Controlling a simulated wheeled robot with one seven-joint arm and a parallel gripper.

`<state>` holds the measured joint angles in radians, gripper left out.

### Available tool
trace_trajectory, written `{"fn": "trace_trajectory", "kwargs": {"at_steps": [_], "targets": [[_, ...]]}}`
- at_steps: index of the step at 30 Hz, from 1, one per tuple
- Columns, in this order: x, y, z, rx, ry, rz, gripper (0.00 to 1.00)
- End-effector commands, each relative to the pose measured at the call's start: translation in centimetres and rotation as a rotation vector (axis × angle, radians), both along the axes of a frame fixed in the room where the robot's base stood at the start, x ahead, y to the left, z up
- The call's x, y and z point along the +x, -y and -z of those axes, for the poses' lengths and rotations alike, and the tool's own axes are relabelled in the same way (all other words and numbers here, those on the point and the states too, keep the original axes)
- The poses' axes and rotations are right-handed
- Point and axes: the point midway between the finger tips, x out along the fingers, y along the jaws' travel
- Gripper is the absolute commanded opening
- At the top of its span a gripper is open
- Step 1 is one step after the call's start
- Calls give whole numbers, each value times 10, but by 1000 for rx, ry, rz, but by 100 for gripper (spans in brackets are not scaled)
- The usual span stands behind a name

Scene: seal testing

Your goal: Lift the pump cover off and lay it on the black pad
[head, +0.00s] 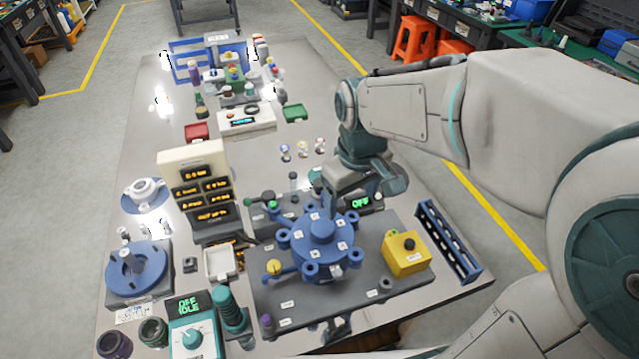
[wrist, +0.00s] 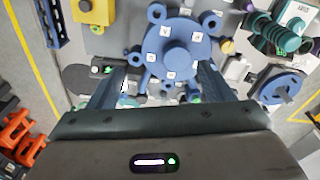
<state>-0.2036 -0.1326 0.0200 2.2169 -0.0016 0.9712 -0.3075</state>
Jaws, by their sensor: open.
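The blue round pump cover (head: 322,250) sits on the pump on a grey base plate, with a raised central knob, small white labels and round lugs about its rim. In the wrist view the cover (wrist: 180,48) is above and between my fingertips. My gripper (head: 350,195) is behind the cover in the head view, apart from its knob. In the wrist view my gripper (wrist: 165,72) is open, with nothing held between its fingers. A dark flat patch (wrist: 80,78) left of my fingers may be the black pad; my arm seems to hide it in the head view.
A yellow box (head: 405,253) and a blue rack (head: 448,240) stand right of the pump. A tall readout stack (head: 195,190) and a blue flanged fixture (head: 137,270) stand left. The right table edge is near my arm.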

Motion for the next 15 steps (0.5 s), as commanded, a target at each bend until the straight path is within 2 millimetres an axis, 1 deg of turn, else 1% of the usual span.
{"fn": "trace_trajectory", "kwargs": {"at_steps": [1, 3, 6, 11, 14, 15], "targets": [[10, -13, -5, -8, -24, -68, 74], [20, -27, -5, -15, -46, -144, 74], [30, -40, -4, -22, -67, -220, 74], [37, -49, 4, -26, -84, -273, 74], [37, -49, 19, -28, -88, -277, 74], [36, -48, 27, -28, -89, -276, 74]]}}
